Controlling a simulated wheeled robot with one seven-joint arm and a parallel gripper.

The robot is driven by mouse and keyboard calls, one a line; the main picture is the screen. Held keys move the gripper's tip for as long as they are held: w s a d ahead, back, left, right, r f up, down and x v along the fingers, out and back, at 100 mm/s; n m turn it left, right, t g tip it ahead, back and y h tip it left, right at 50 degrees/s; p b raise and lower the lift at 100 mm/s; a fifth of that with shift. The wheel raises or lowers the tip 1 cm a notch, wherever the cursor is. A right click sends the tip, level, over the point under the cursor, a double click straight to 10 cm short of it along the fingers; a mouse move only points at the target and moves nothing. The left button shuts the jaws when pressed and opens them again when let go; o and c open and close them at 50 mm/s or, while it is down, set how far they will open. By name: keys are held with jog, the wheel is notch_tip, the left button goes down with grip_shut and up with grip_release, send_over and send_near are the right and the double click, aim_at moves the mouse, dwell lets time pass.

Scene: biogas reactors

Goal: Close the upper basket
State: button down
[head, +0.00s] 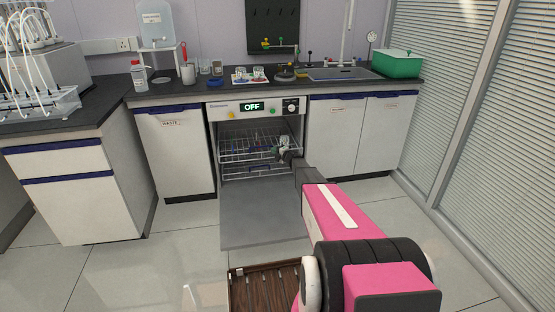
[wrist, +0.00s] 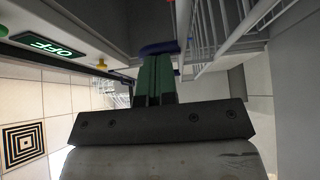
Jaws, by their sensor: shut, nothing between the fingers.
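The upper basket (head: 240,146) is a wire rack in the open dishwasher under the counter. It stands partly out over the lower basket (head: 238,171). In the wrist view, the green fingers (wrist: 155,80) are shut together and empty. A blue piece (wrist: 160,48), which looks like a basket handle, lies at their tips. I cannot tell whether they touch it.
The dishwasher door (head: 262,212) lies open, low in front of the machine. The panel display (head: 252,107) reads OFF. White wires (wrist: 208,35) stand close to the right of the fingers in the wrist view. A brown wooden tray (head: 262,288) is near my base.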

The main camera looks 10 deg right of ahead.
jog(key=w, duration=1.4)
jog(key=shift+w, duration=0.3)
